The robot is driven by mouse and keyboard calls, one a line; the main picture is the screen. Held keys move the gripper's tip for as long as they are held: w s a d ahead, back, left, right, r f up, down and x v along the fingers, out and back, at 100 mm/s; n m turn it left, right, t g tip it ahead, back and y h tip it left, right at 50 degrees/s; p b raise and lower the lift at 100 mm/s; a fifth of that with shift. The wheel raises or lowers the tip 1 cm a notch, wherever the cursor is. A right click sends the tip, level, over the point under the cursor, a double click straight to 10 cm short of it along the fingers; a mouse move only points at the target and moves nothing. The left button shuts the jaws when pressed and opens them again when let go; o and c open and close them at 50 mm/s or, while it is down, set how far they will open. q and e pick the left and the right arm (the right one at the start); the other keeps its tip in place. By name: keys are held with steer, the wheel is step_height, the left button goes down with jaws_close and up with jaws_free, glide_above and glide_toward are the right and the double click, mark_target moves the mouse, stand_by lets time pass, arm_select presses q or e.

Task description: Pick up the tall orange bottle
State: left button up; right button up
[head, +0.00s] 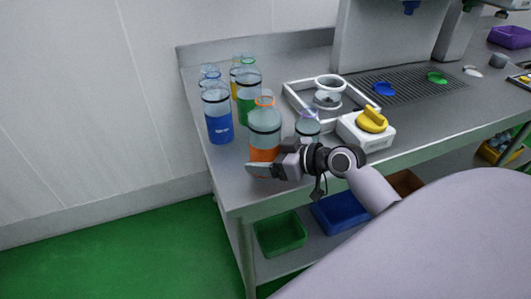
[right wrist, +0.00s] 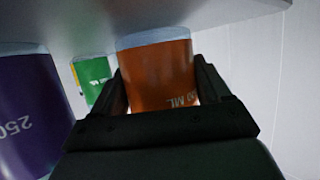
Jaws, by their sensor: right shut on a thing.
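The tall orange bottle (head: 265,128) stands upright near the left front of the steel counter. It has a clear upper part, a dark band and an orange lower part. My right gripper (head: 262,168) is shut on its lower part, coming in from the right. In the right wrist view the orange part of the bottle (right wrist: 158,75) sits between the two fingers (right wrist: 160,90). The bottle's base is partly hidden by the gripper. My left gripper is not in view.
A blue bottle (head: 218,115), a green bottle (head: 248,90) and others stand behind and left of it. A clear bottle (head: 308,126) stands close on the right, showing purple (right wrist: 28,110) in the wrist view. A white device (head: 366,132) with a yellow top is farther right.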

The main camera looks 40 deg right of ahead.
mark_target(266, 93)
step_height(266, 93, up, 19)
steer(key=shift+f+p, duration=0.1)
steer(key=shift+p, duration=0.85)
step_height(266, 93, up, 4)
steer(key=p, duration=0.3)
steer(key=shift+r+p, duration=0.2)
steer(key=shift+p, duration=0.15)
steer(key=shift+r+b, duration=0.25)
steer(key=shift+b, duration=0.15)
step_height(266, 93, up, 9)
steer(key=s+a+r+b, duration=0.1)
steer(key=s+a+r, duration=0.1)
steer(key=s, duration=0.4)
steer(key=s+a+r+b, duration=0.1)
steer(key=s+a+r, duration=0.1)
steer(key=s+a, duration=0.3)
steer(key=shift+s, duration=0.5)
